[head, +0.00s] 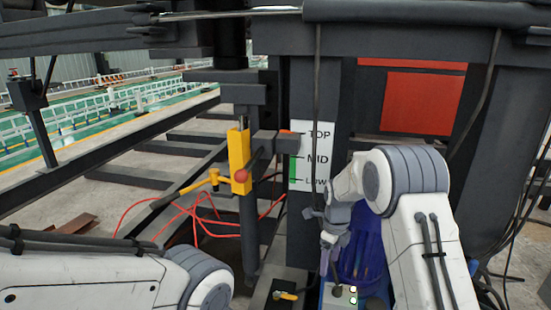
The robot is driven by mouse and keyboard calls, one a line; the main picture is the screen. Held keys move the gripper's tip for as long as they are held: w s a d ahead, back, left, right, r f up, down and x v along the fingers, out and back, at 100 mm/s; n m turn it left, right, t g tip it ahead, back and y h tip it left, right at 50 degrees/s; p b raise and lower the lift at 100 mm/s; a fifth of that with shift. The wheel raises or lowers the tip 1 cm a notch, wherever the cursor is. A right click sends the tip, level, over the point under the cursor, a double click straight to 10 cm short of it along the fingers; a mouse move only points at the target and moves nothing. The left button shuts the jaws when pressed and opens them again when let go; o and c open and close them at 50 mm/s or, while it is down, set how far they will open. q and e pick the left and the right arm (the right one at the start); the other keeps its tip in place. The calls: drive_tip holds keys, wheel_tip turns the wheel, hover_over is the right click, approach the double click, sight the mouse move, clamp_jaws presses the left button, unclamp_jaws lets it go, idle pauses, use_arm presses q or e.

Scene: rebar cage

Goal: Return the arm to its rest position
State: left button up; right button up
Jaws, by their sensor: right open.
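My right arm rises from the lower right, bends at its grey joint and reaches left to the wrist. My right gripper (331,248) hangs below that wrist, tilted down, in front of the dark column. It is open, and I see nothing held in it. My left arm shows only as a white link and grey joint at the lower left. Its gripper is out of view.
A blue bin (366,248) stands behind my right gripper. A white TOP/MID/Low label (313,157) is on the column. A yellow lever block (239,162) with a red knob stands left of it. Red cables (212,221) hang loosely. Dark beams cross overhead.

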drive_tip(key=s+a+r+n, duration=1)
drive_tip(key=s+a+n, duration=0.2)
drive_tip(key=s+n, duration=0.25)
drive_tip(key=s+a+r+n, duration=0.2)
drive_tip(key=s+n, duration=1.7)
drive_tip(key=s, duration=0.2)
wheel_tip(320, 180, up, 14)
drive_tip(key=p, duration=1.3)
drive_tip(key=shift+w+f+y, duration=0.2)
drive_tip(key=shift+f+y, duration=0.05)
drive_tip(key=shift+y, duration=0.15)
